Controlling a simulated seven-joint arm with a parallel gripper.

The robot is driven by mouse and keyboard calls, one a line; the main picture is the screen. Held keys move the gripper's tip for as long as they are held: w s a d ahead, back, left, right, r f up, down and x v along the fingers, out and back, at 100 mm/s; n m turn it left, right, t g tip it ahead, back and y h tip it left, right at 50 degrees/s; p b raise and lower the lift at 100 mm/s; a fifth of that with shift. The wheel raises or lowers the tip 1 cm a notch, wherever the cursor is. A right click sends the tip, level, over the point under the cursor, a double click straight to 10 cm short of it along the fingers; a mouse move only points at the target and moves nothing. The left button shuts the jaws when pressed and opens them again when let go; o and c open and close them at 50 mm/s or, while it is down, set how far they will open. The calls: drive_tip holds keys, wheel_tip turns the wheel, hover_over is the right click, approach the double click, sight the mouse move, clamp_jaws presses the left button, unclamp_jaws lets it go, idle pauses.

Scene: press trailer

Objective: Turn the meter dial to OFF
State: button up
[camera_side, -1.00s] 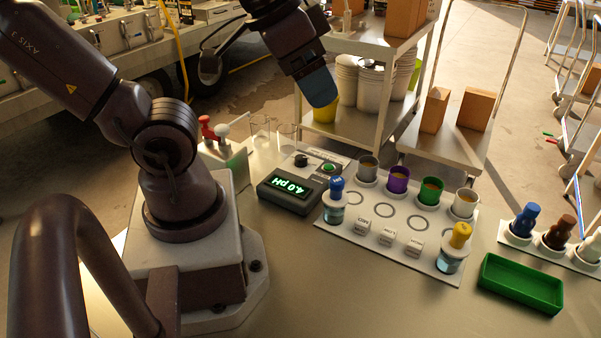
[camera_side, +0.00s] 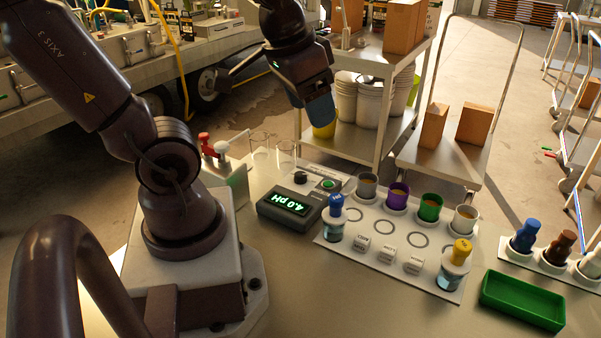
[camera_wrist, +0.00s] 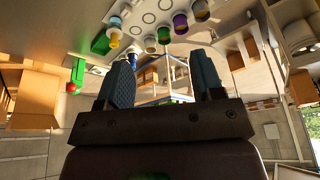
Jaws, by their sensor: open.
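The dark meter (camera_side: 290,209) lies on the bench, its green display reading 4.0 pH. A black round dial (camera_side: 300,177) sits on the panel behind the display, left of a green button (camera_side: 328,184). The dial's pointer and marks are too small to read. My gripper (camera_side: 318,118) is raised above and behind the meter, clear of the dial and touching nothing. In the wrist view, my gripper's two blue-grey fingers (camera_wrist: 163,72) stand apart with nothing between them. I cannot make out the dial in the wrist view.
Right of the meter, a white rack (camera_side: 385,237) holds coloured cups and capped bottles. A green tray (camera_side: 522,300) lies at the right. Two clear beakers (camera_side: 272,150) stand behind the meter's left, near a red-and-white valve fixture (camera_side: 214,146). A shelf cart (camera_side: 365,145) stands behind.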

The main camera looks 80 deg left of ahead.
drive_tip(key=w+a+f+g, duration=0.2)
drive_tip(key=a+f, duration=0.2)
drive_tip(key=a, duration=0.2)
drive_tip(key=m+g+h, duration=0.1)
drive_tip(key=m+g, duration=0.1)
drive_tip(key=m, duration=1.5)
hover_over(300, 174)
wheel_tip(300, 174, down, 13)
wheel_tip(300, 174, down, 12)
drive_tip(key=shift+r, duration=0.1)
drive_tip(key=c, duration=0.9)
